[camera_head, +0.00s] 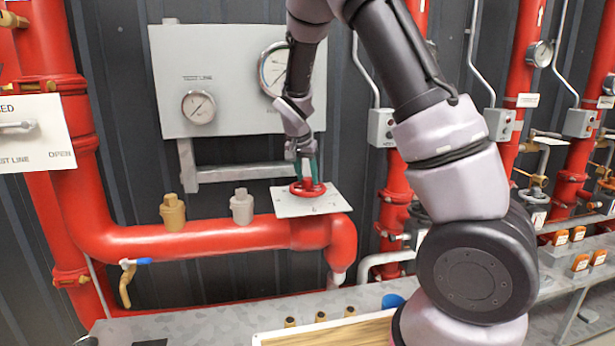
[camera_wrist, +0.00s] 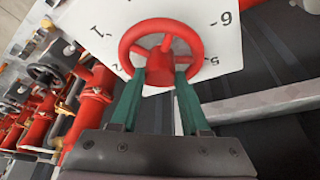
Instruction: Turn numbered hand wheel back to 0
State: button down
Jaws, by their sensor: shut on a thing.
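The red hand wheel (camera_head: 308,188) sits over a white numbered plate (camera_head: 285,204) on top of the thick red pipe, left of my arm in the head view. In the wrist view the wheel (camera_wrist: 160,49) shows its rim, spokes and hub, and the plate (camera_wrist: 220,40) shows the numbers 1, 2, 5 and 6 near its edges. My gripper (camera_head: 306,178) points down onto the wheel. Its green fingers (camera_wrist: 158,75) reach the wheel from both sides of the hub and are shut on it. The 0 mark and any pointer cannot be made out.
A grey panel with gauges (camera_head: 198,107) stands behind the wheel, with a grey bracket (camera_head: 240,173) below it. A brass fitting (camera_head: 173,212) and a grey fitting (camera_head: 241,206) rise from the pipe to the left. A metal shelf with a wooden board (camera_head: 330,333) lies in front.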

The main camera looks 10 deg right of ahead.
jog(key=m, duration=0.2)
jog(key=m+g+h, duration=0.1)
jog(key=m, duration=0.1)
jog(key=shift+w+a, duration=0.15)
jog(key=m, duration=0.2)
jog(key=m+g, duration=0.1)
jog(key=m, duration=0.1)
jog(key=shift+g+h, duration=0.3)
jog(key=shift+h, duration=0.1)
jog(key=shift+m, duration=0.3)
jog(key=m+g, duration=0.2)
jog(key=m, duration=0.3)
jog(key=shift+w, duration=0.2)
jog(key=shift+m+g, duration=0.6)
jog(key=shift+m, duration=0.7)
